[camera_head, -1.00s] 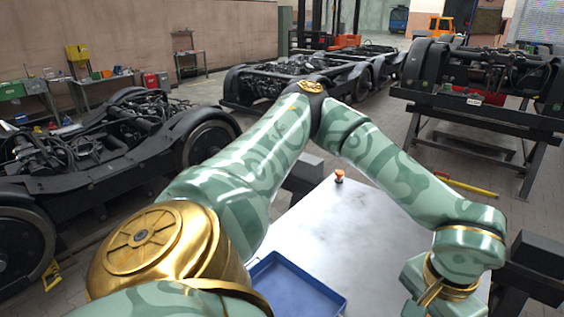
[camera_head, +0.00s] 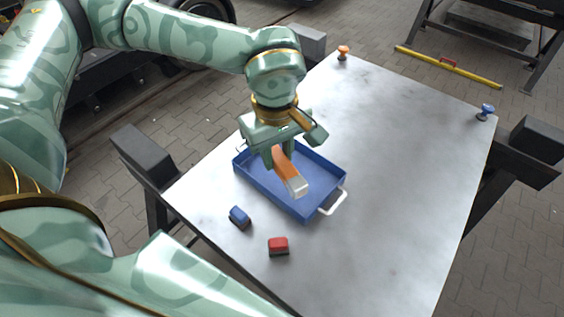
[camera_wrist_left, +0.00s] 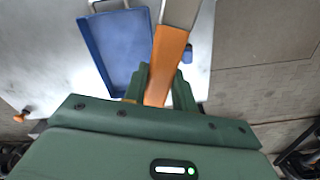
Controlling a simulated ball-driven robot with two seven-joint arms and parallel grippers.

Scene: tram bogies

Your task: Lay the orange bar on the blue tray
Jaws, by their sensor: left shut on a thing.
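The orange bar (camera_head: 287,168) has a pale grey end and is held in my left gripper (camera_head: 279,156). The gripper is shut on it, with a finger on each side, which also shows in the left wrist view (camera_wrist_left: 162,82). The blue tray (camera_head: 322,172) lies on the metal table. In the head view the bar overlaps the tray's inside. In the left wrist view the bar (camera_wrist_left: 168,55) passes along the right side of the tray (camera_wrist_left: 113,55). I cannot tell how high the bar is above the tray. My right gripper is not in view.
On the metal table (camera_head: 400,150), a blue block (camera_head: 239,217) and a red block (camera_head: 278,246) lie in front of the tray. An orange knob (camera_head: 343,52) and a blue knob (camera_head: 486,112) stand at the far edge. The table's right side is clear.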

